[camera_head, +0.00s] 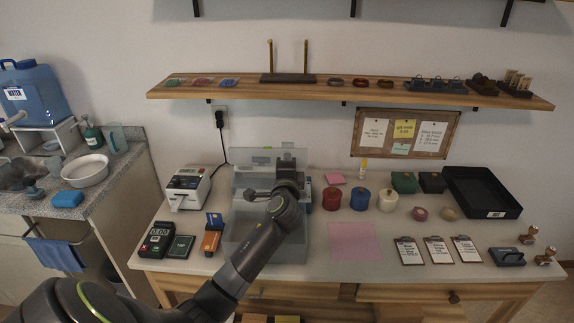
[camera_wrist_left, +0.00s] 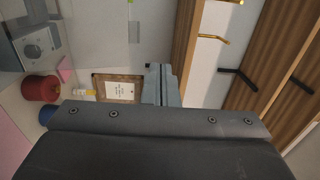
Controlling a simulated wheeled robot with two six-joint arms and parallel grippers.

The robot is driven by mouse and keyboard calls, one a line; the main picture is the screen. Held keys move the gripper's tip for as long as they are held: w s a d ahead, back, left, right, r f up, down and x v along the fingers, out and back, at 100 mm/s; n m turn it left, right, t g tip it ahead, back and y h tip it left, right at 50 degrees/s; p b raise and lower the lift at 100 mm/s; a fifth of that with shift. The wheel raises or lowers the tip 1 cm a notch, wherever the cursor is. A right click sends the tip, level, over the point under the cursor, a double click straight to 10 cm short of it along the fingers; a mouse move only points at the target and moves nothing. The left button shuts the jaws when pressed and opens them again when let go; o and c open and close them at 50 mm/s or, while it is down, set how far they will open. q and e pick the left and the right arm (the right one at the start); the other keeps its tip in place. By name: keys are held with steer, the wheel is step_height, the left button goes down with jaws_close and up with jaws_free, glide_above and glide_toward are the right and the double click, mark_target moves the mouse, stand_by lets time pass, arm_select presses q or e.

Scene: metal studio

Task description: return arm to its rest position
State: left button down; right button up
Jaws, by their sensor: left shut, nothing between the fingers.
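My left arm (camera_head: 250,255) reaches in from the lower left of the head view, out over the work table (camera_head: 300,258). Its gripper (camera_head: 288,162) is in front of a grey box-like device with a clear panel (camera_head: 242,195), and it hides part of that device. In the left wrist view the two fingers (camera_wrist_left: 160,85) are together with nothing between them, in front of the wall. My right gripper is in neither view.
A wooden shelf (camera_head: 345,92) runs above the table. A label printer (camera_head: 187,186) and card reader (camera_head: 157,239) stand left. Red (camera_head: 332,198) and blue (camera_head: 360,199) round containers stand right of the gripper. A black tray (camera_head: 510,210) and clipboards (camera_head: 438,250) lie further right.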

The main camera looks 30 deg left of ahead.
arm_select(q)
steer(key=shift+s+d+r, duration=0.15)
steer(key=shift+s+d, duration=0.15)
steer(key=shift+s, duration=0.15)
steer(key=s+d+f+n+g+h, duration=0.15)
steer(key=s+f+n+g, duration=0.25)
steer(key=s+f, duration=0.6)
steer(key=s+d+f+n+g+h, duration=0.1)
steer(key=s+f+n+g+h, duration=0.2)
steer(key=s+f, duration=0.65)
steer(key=s+d+f+n+g+h, duration=0.1)
steer(key=s+d+n+g+h, duration=0.2)
steer(key=s, duration=0.8)
steer(key=s+d+f+n+g+h, duration=0.15)
steer(key=s+d, duration=0.35)
steer(key=s, duration=0.5)
step_height(320, 180, down, 24)
steer(key=a+g, duration=0.2)
steer(key=s+d+f+g, duration=0.1)
steer(key=s+f, duration=1.4)
steer(key=f, duration=0.1)
steer(key=shift+f+n, duration=0.15)
steer(key=shift+n, duration=0.2)
